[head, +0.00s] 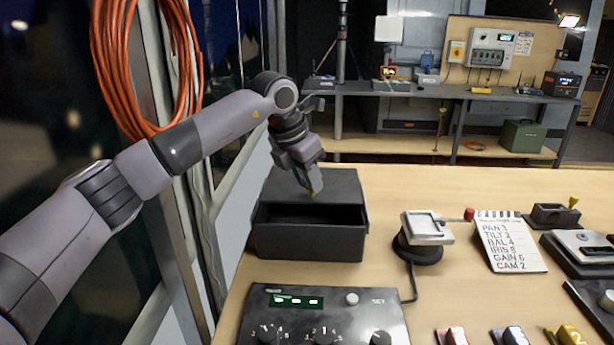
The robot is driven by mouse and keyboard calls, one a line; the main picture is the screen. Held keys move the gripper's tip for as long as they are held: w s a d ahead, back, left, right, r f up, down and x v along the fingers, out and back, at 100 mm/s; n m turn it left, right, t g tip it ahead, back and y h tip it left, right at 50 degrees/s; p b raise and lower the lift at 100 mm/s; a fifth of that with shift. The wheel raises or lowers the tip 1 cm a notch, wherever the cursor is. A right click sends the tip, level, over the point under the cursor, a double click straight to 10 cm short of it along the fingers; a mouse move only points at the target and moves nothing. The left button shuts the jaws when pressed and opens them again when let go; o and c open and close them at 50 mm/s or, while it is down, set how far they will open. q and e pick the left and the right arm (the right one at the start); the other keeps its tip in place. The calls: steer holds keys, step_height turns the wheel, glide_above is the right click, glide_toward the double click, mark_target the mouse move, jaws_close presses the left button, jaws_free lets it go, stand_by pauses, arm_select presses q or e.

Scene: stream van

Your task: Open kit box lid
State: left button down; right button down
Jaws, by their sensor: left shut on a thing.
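The dark grey kit box (305,241) stands on the wooden desk, left of its middle. Its front part is uncovered and shows a dark interior. The flat dark lid (342,184) lies at the back of the box, behind the opening. My left gripper (312,188) reaches in from the upper left, pointing down over the lid. I cannot tell whether the lid is slid back or tilted. My right gripper is not in view.
A control panel (325,312) with knobs sits in front of the box. A small joystick-like device (427,228) and a notepad (508,242) stand to the right. A window wall with an orange cable coil (120,70) is close on the left. Bare desk lies behind the notepad.

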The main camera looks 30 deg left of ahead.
arm_select(q)
steer(key=w, duration=0.1)
steer(key=w+p, duration=0.1)
steer(key=w+a+p, duration=0.1)
steer(key=shift+a+r, duration=0.1)
steer(key=shift+r, duration=0.2)
steer(key=shift+w+a+f+p, duration=0.2)
steer(key=shift+w+a+p, duration=0.25)
steer(key=shift+w, duration=0.3)
steer(key=c, duration=0.9)
jaws_free()
steer(key=shift+c, duration=0.2)
steer(key=d+v, duration=0.1)
steer(key=v, duration=0.6)
steer(key=shift+a+b, duration=0.4)
steer(key=shift+b, duration=0.05)
steer(key=shift+s, duration=0.1)
